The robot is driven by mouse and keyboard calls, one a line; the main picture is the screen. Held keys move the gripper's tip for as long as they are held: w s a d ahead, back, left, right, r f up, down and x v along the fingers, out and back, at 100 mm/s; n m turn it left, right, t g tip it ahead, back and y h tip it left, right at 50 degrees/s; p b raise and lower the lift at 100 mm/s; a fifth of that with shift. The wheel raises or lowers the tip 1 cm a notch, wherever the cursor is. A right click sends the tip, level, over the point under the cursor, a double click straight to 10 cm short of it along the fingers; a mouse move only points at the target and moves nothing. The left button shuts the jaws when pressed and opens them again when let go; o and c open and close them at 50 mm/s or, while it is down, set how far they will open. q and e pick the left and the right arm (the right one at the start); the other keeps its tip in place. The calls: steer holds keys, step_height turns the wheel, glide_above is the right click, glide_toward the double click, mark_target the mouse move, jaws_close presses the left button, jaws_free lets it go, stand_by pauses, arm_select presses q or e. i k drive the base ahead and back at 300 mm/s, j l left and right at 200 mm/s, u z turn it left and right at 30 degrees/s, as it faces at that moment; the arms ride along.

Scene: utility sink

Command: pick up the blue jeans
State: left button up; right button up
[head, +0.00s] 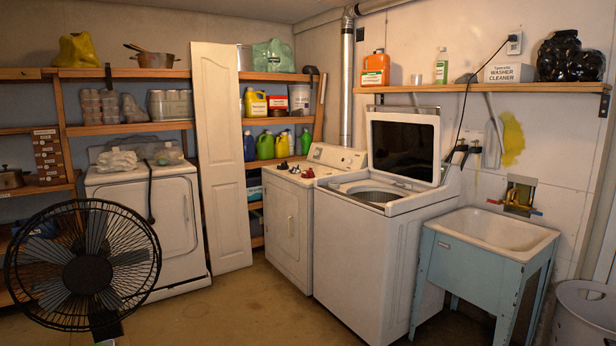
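I cannot make out any blue jeans in the head view. The open top-loading washer (365,252) stands right of centre with its lid (404,148) raised; only part of its drum (378,194) shows, and the drum's bottom is hidden. The inside floor of the utility sink (490,232) at the right is partly hidden by its front rim. Small red and dark items (306,172) lie on top of the white dryer (287,228); they are too small to identify. Neither of my grippers is in view.
A black fan (84,272) stands at the front left, before another white machine (170,222). A white door panel (222,155) leans against the shelves. A pale bin (586,318) is at the lower right. The middle floor (235,308) is clear.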

mark_target(295, 169)
steer(key=z, duration=0.15)
steer(key=i+l, duration=0.15)
steer(key=l, duration=0.25)
steer(key=i+l+u, duration=0.1)
steer(key=l, duration=0.25)
steer(key=i+l, duration=0.1)
steer(key=l, duration=0.3)
steer(key=i+l+u, duration=0.1)
steer(key=i+u, duration=0.15)
steer(key=i, duration=0.15)
steer(key=i+l+u, duration=0.55)
steer(key=i, duration=0.25)
steer(key=i+j+u, duration=0.15)
steer(key=i, duration=1.5)
steer(key=i+l+u, duration=0.2)
steer(key=i, duration=1.45)
